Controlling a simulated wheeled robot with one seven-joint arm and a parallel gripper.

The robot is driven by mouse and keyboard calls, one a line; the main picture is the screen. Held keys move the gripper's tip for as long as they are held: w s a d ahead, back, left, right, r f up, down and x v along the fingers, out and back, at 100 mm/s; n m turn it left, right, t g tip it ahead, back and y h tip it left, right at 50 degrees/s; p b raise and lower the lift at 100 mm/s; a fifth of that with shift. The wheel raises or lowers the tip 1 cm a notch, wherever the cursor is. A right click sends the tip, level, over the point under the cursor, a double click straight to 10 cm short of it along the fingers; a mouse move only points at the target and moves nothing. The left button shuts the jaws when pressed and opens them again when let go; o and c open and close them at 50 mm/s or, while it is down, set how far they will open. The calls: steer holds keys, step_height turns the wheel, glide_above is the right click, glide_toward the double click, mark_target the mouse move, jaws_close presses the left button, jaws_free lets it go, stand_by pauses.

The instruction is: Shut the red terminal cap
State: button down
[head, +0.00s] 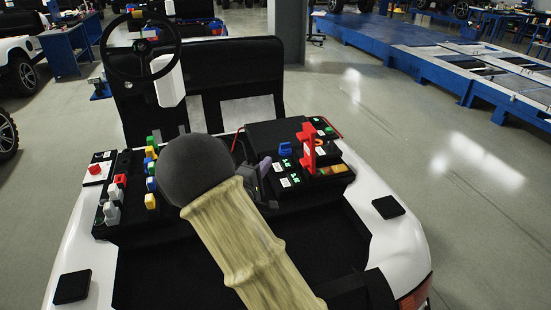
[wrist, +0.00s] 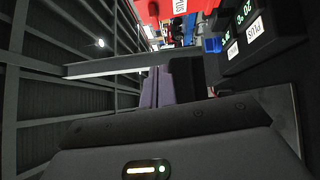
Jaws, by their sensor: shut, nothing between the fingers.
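The red terminal cap (head: 308,146) stands upright, raised above the black battery-like box (head: 322,186) at the right of the vehicle's rear deck. In the wrist view a red part with a PLUS label, which looks like the cap (wrist: 152,10), is cut off by the top edge. My gripper (head: 265,164) is just left of the cap in the head view, mostly hidden behind my own arm. Its purple-grey fingers show in the wrist view (wrist: 150,88), close together with nothing between them. The fingers appear apart from the cap; the exact gap is unclear.
A blue part (head: 285,148) sits beside the cap, near green displays and white labels. A panel of coloured switches and connectors (head: 150,170) lies at the left, with a red button (head: 94,169). The steering wheel (head: 140,45) and black seat back (head: 240,75) rise behind.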

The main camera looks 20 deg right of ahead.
mark_target(297, 136)
steer(key=s+d+x, duration=0.2)
steer(key=x, duration=0.9)
steer(key=shift+w+d+r, duration=0.2)
steer(key=shift+w+d, duration=0.05)
steer(key=shift+d, duration=0.05)
steer(key=shift+a+r+p, duration=0.1)
steer(key=shift+p, duration=0.3)
